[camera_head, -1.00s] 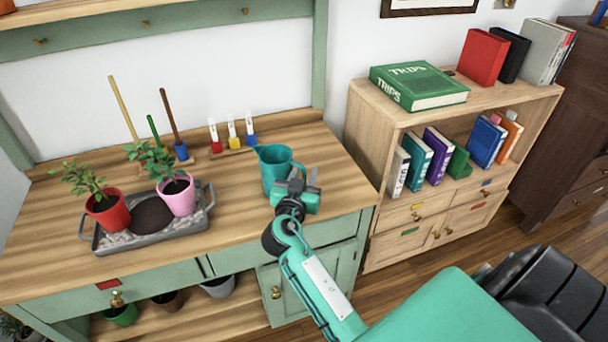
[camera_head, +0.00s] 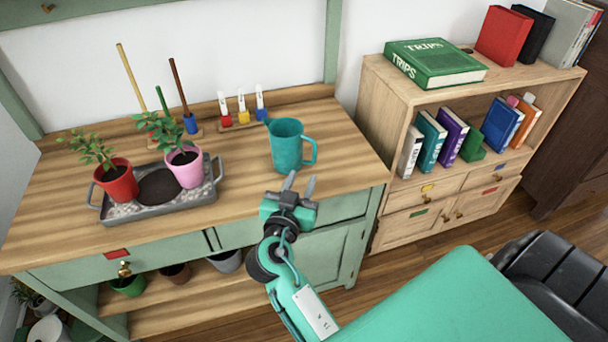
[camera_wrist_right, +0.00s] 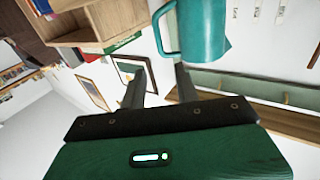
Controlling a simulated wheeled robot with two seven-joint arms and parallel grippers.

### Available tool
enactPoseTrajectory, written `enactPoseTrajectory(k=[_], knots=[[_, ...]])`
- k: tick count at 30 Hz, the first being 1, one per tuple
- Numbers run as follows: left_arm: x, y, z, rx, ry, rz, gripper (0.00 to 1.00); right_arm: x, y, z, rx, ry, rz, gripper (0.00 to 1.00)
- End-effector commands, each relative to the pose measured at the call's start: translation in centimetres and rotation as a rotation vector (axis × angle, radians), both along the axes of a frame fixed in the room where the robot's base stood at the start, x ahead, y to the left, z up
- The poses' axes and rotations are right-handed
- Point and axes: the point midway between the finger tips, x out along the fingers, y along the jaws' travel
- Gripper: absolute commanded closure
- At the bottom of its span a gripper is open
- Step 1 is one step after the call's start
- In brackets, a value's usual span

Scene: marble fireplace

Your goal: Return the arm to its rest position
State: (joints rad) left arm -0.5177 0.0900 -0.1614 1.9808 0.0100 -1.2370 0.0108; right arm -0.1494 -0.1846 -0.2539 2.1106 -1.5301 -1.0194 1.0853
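My right gripper (camera_head: 292,186) is in front of the wooden counter's front edge in the head view. Its two fingers are apart with nothing between them. A teal pitcher (camera_head: 286,148) stands upright on the counter just beyond the fingertips, with its handle to the right. My left gripper is not in view.
A grey tray (camera_head: 213,191) on the counter holds a red pot (camera_head: 118,184) and a pink pot (camera_head: 186,170) with plants. Small coloured tools stand at the back. A wooden bookshelf (camera_head: 385,100) with books stands right of the counter.

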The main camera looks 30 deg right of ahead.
Motion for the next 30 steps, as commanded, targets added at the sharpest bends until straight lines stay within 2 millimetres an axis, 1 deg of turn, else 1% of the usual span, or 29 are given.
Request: enactPoseTrajectory(k=[14,17,20,23,27,30], knots=[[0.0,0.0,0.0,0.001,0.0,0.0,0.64,-0.1,0.1,0.0,0.0,0.0,0.0,0.68],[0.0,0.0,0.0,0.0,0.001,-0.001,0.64,-0.3,-0.1,-0.3,0.008,0.014,0.0,0.68],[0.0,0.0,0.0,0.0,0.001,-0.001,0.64,-1.1,-0.8,-1.8,0.036,0.076,0.0,0.68],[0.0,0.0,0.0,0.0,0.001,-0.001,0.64,-2.6,-1.8,-4.4,0.088,0.194,0.013,0.68],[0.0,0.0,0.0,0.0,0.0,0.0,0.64,-5.6,-2.8,-8.7,0.174,0.415,0.072,0.68],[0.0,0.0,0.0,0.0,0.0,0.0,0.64,-8.0,-2.8,-11.4,0.23,0.576,0.142,0.68]])
